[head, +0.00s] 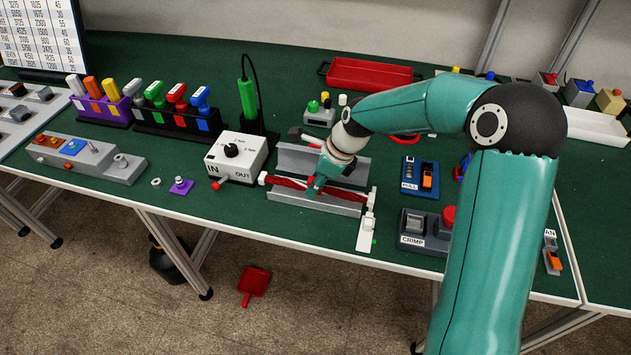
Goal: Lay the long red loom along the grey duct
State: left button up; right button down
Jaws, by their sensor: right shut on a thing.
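The long red loom (292,183) lies lengthwise at the grey duct (312,205), with a white end at the left and a white piece at the right. It appears to sit between the duct's front and back walls, though I cannot tell if it touches the floor of the duct. My right gripper (314,188) reaches down from above and is shut on the loom near its middle. The gripper and wrist hide part of the loom and the duct behind it. My left gripper is not in view.
A white IN/OUT box (236,157) stands left of the duct. A white plate (366,235) lies at its right end, and the CRIMP box (425,231) is farther right. A red tray (369,74) is at the back. The green table (230,215) is clear in front of the white box.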

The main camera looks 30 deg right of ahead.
jog(key=shift+f+b, duration=0.7)
jog(key=shift+f, duration=0.6)
jog(key=c, duration=0.8)
grip_release()
jog(key=shift+s, duration=0.1)
jog(key=shift+c, duration=0.2)
jog(key=shift+d+r, duration=0.1)
jog(key=shift+r, duration=0.2)
jog(key=v, duration=1.1)
jog(key=shift+r, duration=0.15)
jog(key=shift+s, duration=0.1)
